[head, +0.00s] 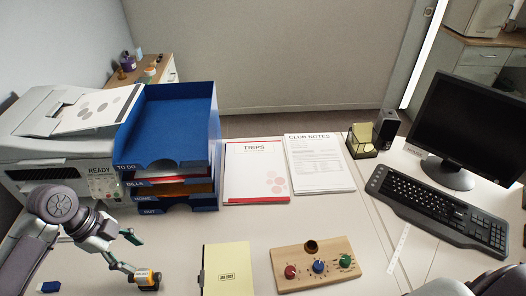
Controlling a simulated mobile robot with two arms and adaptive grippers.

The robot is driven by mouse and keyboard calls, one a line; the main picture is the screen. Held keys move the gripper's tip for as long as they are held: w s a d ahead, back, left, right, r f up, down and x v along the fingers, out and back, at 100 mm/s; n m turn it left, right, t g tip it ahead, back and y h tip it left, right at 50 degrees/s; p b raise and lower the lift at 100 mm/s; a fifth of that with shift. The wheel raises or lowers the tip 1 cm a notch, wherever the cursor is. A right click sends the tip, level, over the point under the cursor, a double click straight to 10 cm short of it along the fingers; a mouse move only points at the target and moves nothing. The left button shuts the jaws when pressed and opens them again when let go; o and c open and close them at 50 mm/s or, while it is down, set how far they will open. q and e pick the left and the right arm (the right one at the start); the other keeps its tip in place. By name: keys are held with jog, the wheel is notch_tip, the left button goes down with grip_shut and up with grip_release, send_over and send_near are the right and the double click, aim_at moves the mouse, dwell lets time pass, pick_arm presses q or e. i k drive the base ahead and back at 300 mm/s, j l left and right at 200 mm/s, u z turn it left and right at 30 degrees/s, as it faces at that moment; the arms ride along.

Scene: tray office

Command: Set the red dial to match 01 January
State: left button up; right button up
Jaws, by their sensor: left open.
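The red dial (290,271) is the leftmost of three knobs on a wooden box (318,252) at the front middle of the desk. Small markings surround it, too small to read. A blue dial (319,267) and a green dial (346,261) sit to its right. A yellow pad (228,258) with a small, unreadable label lies left of the box. My left gripper (134,253) is open at the lower left, well left of the pad and box. A small yellow and white cylinder (148,277) is by its lower finger; contact is unclear. My right gripper is out of view.
Blue stacked trays (180,104) and a printer (40,137) stand behind my left arm. Papers (254,172) lie behind the box. A keyboard (440,210) and monitor (468,130) are at right. The desk between pad and box is clear.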

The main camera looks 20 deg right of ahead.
aim_at(290, 271)
jog(key=z, duration=1.2)
